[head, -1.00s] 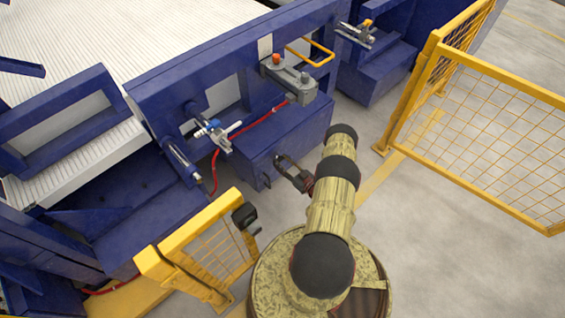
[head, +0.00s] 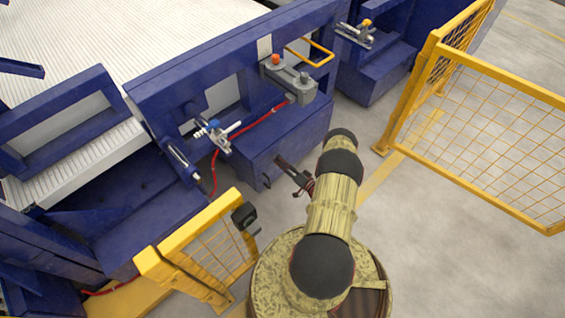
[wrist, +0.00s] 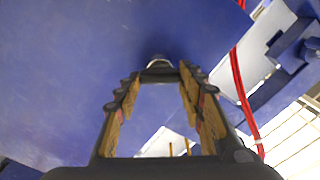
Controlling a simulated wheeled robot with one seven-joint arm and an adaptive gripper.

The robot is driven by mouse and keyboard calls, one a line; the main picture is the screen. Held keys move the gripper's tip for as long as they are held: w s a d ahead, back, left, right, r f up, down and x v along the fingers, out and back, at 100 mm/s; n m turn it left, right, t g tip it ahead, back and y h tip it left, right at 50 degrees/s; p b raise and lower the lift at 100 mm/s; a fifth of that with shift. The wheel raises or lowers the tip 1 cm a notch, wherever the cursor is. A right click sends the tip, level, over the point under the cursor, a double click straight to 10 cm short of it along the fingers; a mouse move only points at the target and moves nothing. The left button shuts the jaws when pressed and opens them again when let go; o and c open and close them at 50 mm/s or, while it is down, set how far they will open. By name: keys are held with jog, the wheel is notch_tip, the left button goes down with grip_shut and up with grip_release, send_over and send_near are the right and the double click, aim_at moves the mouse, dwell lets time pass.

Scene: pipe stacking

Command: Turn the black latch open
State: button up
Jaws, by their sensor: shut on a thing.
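My gripper (head: 280,160) is at the front face of the blue cabinet (head: 310,125), seen small and dark in the head view. In the wrist view my gripper (wrist: 165,76) has its two ribbed fingers reaching toward the blue face. A small dark piece with a pale rounded top, which looks like the black latch (wrist: 158,67), sits between the fingertips, and the jaws are shut on it. The fingers stay apart along their length. In the head view the latch is too small and too covered by my gripper to make out.
A red cable (head: 263,118) runs along the cabinet top. A grey box with an orange button (head: 289,78) and a metal clamp (head: 217,134) stand above. A yellow fence panel with a black box (head: 244,216) is at lower left; another fence (head: 480,125) is at right.

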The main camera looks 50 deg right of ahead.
jog(key=shift+d+f+m, duration=0.1)
jog(key=shift+f+m, duration=0.05)
jog(key=shift+m, duration=3.55)
jog(key=o, duration=1.2)
jog(key=s, duration=0.4)
jog(key=s+a, duration=0.1)
jog(key=s, duration=0.7)
jog(key=shift+a, duration=0.2)
